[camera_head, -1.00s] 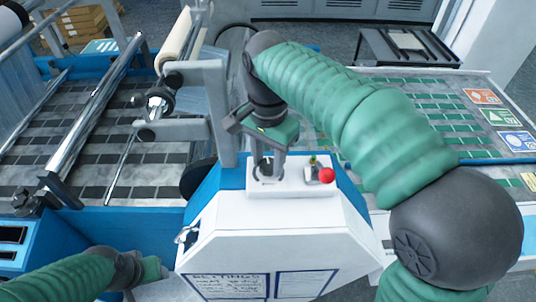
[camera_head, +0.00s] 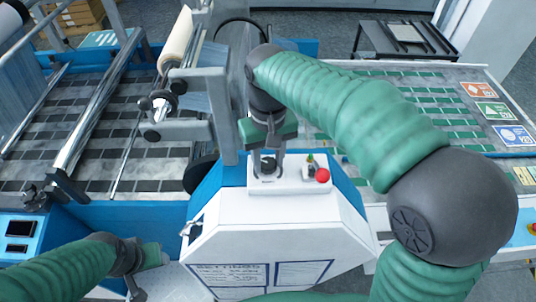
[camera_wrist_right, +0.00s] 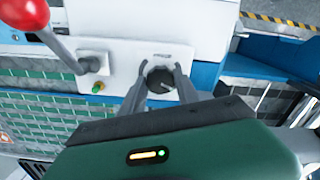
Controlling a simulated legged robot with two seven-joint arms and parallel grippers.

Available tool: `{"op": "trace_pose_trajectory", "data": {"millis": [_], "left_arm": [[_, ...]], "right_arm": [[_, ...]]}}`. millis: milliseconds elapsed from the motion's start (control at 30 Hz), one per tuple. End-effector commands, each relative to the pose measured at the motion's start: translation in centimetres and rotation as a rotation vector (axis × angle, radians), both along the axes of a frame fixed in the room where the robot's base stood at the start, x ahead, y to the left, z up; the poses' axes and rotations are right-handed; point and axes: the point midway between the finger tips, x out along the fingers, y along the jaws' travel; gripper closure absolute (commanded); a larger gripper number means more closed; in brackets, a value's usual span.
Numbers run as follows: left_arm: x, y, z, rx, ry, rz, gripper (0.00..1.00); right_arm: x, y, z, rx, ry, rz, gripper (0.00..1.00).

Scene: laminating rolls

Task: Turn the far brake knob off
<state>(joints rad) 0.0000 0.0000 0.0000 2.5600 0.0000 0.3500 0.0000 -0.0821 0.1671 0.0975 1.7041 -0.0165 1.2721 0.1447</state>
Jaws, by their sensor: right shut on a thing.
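A round black knob (camera_head: 268,166) sits on the white control panel (camera_head: 292,184) at the top of the white cabinet. It also shows in the right wrist view (camera_wrist_right: 161,79), with a small pointer line on its face. My right gripper (camera_head: 268,151) reaches down from above, and its two fingers are closed on opposite sides of the knob in the wrist view (camera_wrist_right: 160,82). The label beside the knob is too small to read. My left gripper (camera_head: 138,288) is low at the left, partly cut off by the bottom edge; its jaws are unclear.
A red-tipped lever (camera_head: 322,175) and a small green button (camera_wrist_right: 98,87) sit beside the knob. A grey upright frame (camera_head: 222,125) with rollers stands close on the left. Printed sheets lie on the bed (camera_head: 445,90) at right.

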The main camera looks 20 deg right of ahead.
Motion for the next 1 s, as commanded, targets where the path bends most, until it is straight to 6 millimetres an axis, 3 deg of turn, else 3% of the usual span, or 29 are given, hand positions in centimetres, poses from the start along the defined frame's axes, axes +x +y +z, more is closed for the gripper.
{"op": "trace_pose_trajectory", "data": {"millis": [1000], "left_arm": [[0.0,0.0,4.2,0.0,0.0,0.0,0.5]], "right_arm": [[0.3,-0.2,0.4,-0.002,-0.007,0.951,1.0]]}}
